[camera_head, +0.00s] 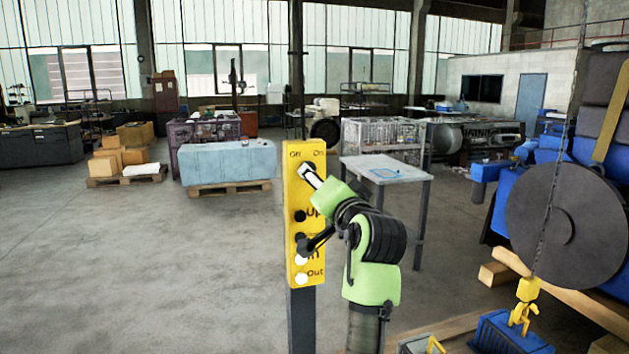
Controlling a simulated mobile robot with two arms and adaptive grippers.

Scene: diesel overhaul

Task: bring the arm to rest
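My green and black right arm (372,285) rises from the lower middle of the view and is folded in front of a yellow control box (293,185). My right gripper (315,242), dark and small, is close in front of the box near its middle buttons. I cannot tell whether it touches the box, and its finger opening is unclear. The arm's wrist covers part of the box's right side. The box carries a switch marked Off and On at the top, with Up, In and Out labels below. My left gripper is not in view.
The box stands on a dark post (302,320). A grey table (388,170) is behind the arm. To the right are a large grey disc (570,225), a hanging chain with a yellow hook (524,305) and a blue crate (507,335).

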